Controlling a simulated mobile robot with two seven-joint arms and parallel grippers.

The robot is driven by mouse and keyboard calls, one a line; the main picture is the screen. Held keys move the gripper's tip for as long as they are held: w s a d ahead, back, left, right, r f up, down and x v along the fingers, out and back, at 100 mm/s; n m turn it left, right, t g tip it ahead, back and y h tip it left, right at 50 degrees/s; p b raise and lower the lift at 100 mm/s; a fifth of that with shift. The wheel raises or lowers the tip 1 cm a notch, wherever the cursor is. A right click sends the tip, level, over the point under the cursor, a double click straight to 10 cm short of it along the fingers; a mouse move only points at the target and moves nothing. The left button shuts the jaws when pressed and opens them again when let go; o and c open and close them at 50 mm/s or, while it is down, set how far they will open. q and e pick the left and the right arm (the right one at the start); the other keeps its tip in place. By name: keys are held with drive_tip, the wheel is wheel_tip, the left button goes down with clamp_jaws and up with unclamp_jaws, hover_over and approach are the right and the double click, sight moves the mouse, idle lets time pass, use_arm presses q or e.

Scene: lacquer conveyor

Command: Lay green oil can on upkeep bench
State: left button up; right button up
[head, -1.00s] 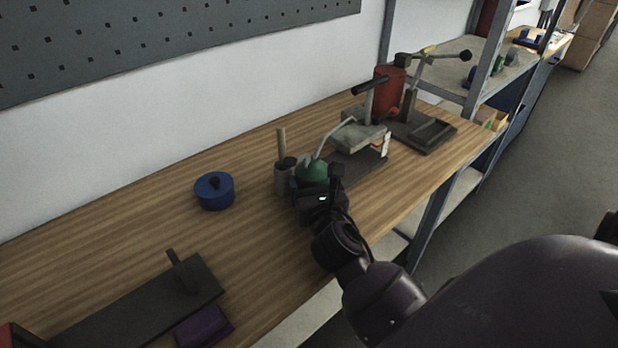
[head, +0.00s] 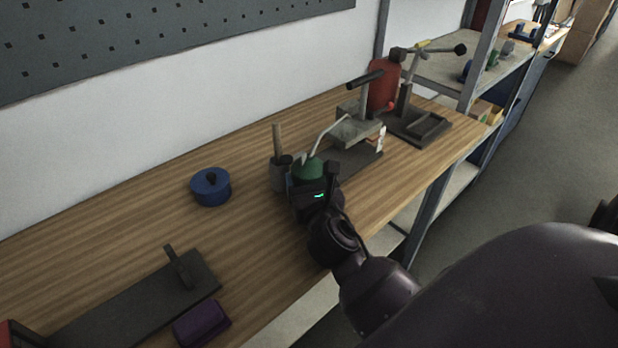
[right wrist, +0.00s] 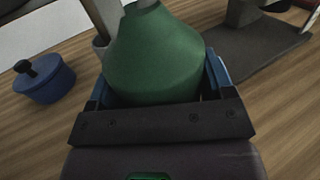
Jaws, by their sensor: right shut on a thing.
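The green oil can (head: 309,170), with a long pale spout, is held upright at the wooden upkeep bench (head: 262,222). My right gripper (head: 309,186) is shut on it; the right wrist view shows the can's green body (right wrist: 155,58) between the blue-edged fingers. The can's base is hidden, so I cannot tell whether it touches the bench top. My left gripper is not in view.
A grey cup with a brush (head: 279,172) stands close left of the can. A blue lidded pot (head: 211,187) is further left. A dark plate (head: 140,305) and purple block (head: 202,322) lie in front left.

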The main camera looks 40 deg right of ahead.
drive_tip(key=o, duration=1)
drive_tip(key=shift+o, duration=0.2)
drive_tip(key=v, duration=1)
drive_tip(key=shift+s+a, duration=0.15)
drive_tip(key=shift+s, duration=0.2)
